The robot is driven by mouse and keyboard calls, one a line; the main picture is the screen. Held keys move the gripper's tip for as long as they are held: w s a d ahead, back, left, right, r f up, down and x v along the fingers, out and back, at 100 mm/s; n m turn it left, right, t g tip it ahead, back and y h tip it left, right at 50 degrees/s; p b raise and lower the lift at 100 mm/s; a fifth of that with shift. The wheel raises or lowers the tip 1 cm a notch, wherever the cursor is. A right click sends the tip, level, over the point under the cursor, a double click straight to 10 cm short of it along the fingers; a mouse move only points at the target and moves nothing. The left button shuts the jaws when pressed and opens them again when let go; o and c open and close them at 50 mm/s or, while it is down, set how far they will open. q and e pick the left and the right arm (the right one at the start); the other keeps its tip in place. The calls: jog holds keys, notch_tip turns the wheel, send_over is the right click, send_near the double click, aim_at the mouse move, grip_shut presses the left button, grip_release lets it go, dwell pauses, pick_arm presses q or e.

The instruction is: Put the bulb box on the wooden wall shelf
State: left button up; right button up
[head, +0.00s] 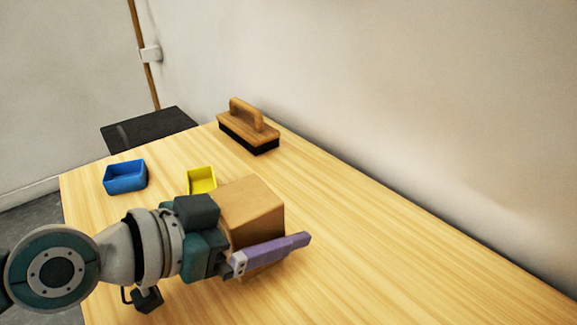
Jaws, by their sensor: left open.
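A plain brown box (252,205), which I take for the bulb box, stands on the light wooden table. My left gripper (272,238) comes in from the left at the box. It is open, with one purple finger lying across the lower near side of the box. The other finger is hidden, probably behind the box. I cannot tell whether the fingers touch it. The wooden wall shelf is not in view. My right gripper is not in view.
A yellow bin (202,180) stands just behind the box, and a blue bin (125,176) is further left. A wooden-handled brush (248,128) lies near the wall. A small dark object (147,299) is beneath my arm. The table (400,250) is clear to the right.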

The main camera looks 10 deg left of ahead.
pick_arm(q)
jog(key=c, duration=1.3)
